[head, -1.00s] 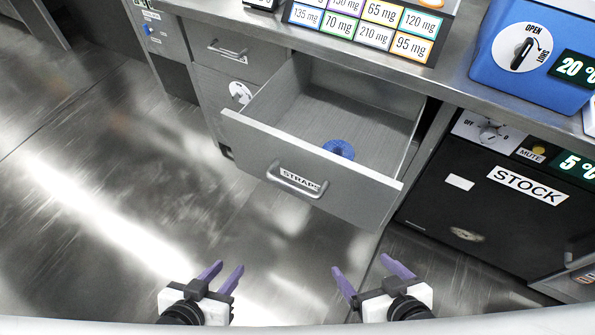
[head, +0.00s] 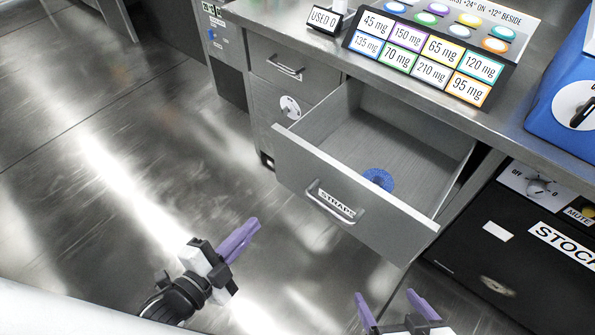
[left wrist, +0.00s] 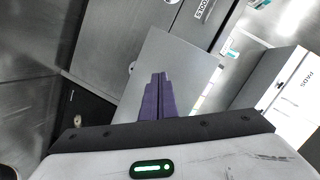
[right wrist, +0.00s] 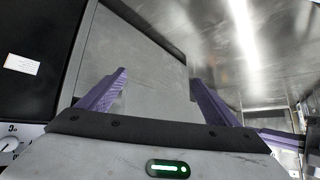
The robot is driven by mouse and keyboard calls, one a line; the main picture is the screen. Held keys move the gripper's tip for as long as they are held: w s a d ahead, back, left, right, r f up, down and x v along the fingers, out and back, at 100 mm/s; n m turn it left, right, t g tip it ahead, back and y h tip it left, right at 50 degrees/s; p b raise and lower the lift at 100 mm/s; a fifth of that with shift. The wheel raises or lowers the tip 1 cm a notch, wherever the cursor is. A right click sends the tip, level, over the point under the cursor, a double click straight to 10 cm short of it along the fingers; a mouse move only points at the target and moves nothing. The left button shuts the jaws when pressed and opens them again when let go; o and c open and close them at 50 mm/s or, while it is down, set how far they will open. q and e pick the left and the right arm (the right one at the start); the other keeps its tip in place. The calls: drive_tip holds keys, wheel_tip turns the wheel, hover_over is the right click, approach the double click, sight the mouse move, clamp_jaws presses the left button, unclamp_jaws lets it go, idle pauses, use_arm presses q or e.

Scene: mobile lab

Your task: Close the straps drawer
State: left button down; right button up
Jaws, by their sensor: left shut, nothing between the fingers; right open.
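The straps drawer (head: 292,158) is pulled well out from the bench in the head view. Its grey front carries a STRAPS label and a bar handle (head: 335,208). A blue coiled item (head: 378,180) lies inside on the drawer floor. My left gripper (head: 242,240) is shut and empty, in front of the drawer and left of its handle, apart from it. It also shows in the left wrist view (left wrist: 157,98), fingers together. My right gripper (head: 392,303) is open and empty, nearer to me, below the drawer front's right part. Its spread fingers show in the right wrist view (right wrist: 160,85).
A steel bench top (head: 300,40) runs above the drawer, holding a dose-label board (head: 425,60). A closed drawer (head: 285,66) is left of the open one. A black STOCK unit (head: 510,250) stands to the right. The floor on the left is clear.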

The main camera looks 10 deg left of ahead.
use_arm(q)
wheel_tip(320, 180, up, 5)
drive_tip(key=m+t+h, duration=0.1)
drive_tip(key=m+h, duration=0.2)
drive_tip(key=m, duration=0.5)
approach(303, 164)
drive_tip(key=shift+h, duration=0.3)
drive_tip(key=x, duration=0.6)
drive_tip(key=shift+w+f, duration=0.2)
drive_tip(key=shift+w, duration=0.05)
